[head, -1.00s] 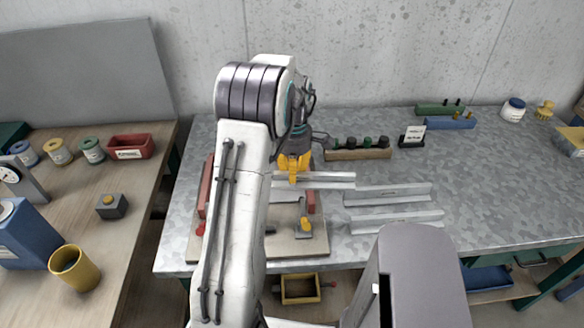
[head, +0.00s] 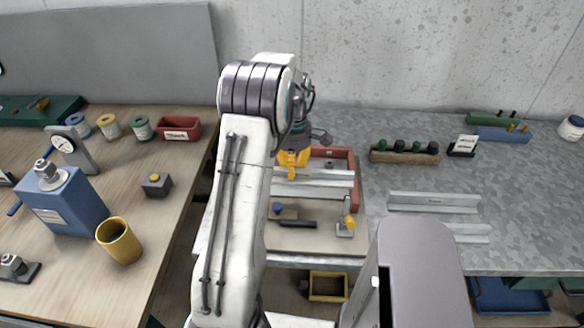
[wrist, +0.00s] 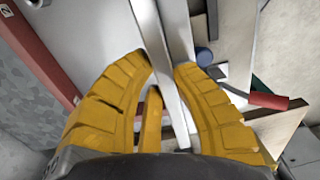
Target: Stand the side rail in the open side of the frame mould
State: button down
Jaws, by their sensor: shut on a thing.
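My gripper (head: 291,162) has yellow fingers and is shut on a silver side rail (head: 325,178). The rail extends to the right from the fingers, roughly level, over the frame mould. In the wrist view the rail (wrist: 158,45) runs between the yellow fingers (wrist: 165,105). The frame mould is a pale board (head: 300,240) with red walls at its back and right (head: 355,190). A clamp with a yellow handle (head: 346,222) stands at its front right. My arm hides the mould's left part. I cannot tell whether the rail touches the mould.
Two more silver rails (head: 435,202) lie on the grey bench right of the mould. A wooden block with dark knobs (head: 405,153) stands behind them. On the wooden table at left are a yellow cup (head: 120,241) and a blue box (head: 66,205).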

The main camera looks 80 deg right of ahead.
aim_at(292, 200)
jog(key=shift+f+b, duration=3.6)
jog(key=shift+f, duration=1.35)
jog(key=c, duration=1.1)
grip_release()
jog(key=shift+f, duration=0.1)
notch_tip(292, 200, up, 23)
jog(key=d, duration=0.1)
jog(key=shift+d, duration=0.2)
jog(key=shift+s, duration=0.1)
